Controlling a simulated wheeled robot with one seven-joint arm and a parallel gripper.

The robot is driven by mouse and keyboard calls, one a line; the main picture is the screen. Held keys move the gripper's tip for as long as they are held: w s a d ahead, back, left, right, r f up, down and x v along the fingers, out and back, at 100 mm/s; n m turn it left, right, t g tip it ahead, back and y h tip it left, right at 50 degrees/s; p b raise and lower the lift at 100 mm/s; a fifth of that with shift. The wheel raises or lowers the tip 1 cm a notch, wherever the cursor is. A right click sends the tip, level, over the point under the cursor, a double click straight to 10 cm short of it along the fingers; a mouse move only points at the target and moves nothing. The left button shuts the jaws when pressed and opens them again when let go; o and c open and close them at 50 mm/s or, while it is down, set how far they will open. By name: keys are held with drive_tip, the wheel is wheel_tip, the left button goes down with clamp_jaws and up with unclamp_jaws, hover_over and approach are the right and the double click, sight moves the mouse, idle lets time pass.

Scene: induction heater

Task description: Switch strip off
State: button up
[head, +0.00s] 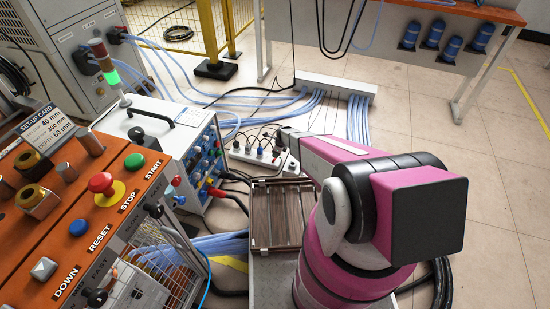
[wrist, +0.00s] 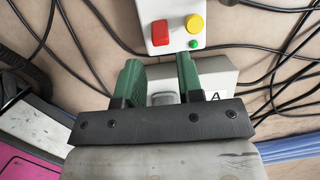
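The white power strip (head: 254,157) lies on the floor in the head view, with dark plugs in it. In the wrist view the end of a white strip housing (wrist: 176,9) carries a red rocker switch (wrist: 160,33), a yellow round button (wrist: 195,23) and a small green lamp (wrist: 194,44). My gripper (wrist: 158,68) has its two green fingers apart with nothing gripped between them. The fingertips are just below the switch in the picture; I cannot tell whether they touch the housing. In the head view my arm hides the fingers.
A white block marked A (wrist: 214,88) lies behind the fingers. Black cables (wrist: 270,65) cross the floor around the strip. A wooden-slatted crate (head: 276,213) stands near my arm. The orange control panel (head: 95,200) and white heater unit (head: 175,130) are at left. Floor at right is clear.

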drive_tip(key=shift+v, duration=2.15)
drive_tip(key=s+d+r+n+h, duration=0.1)
drive_tip(key=s+d+r+n, duration=0.2)
drive_tip(key=s+r+n, duration=0.4)
drive_tip(key=s+d+r+n, duration=0.4)
drive_tip(key=s+r+n, duration=0.4)
drive_tip(key=r, duration=1.1)
drive_tip(key=s+d+r+n+g+h, duration=0.1)
drive_tip(key=s+d+r+n, duration=0.2)
drive_tip(key=s+r+n, duration=0.4)
drive_tip(key=s+r, duration=0.3)
drive_tip(key=r, duration=0.3)
drive_tip(key=shift+s+d+h, duration=0.2)
drive_tip(key=shift+d+h, duration=0.1)
drive_tip(key=shift+r, duration=0.1)
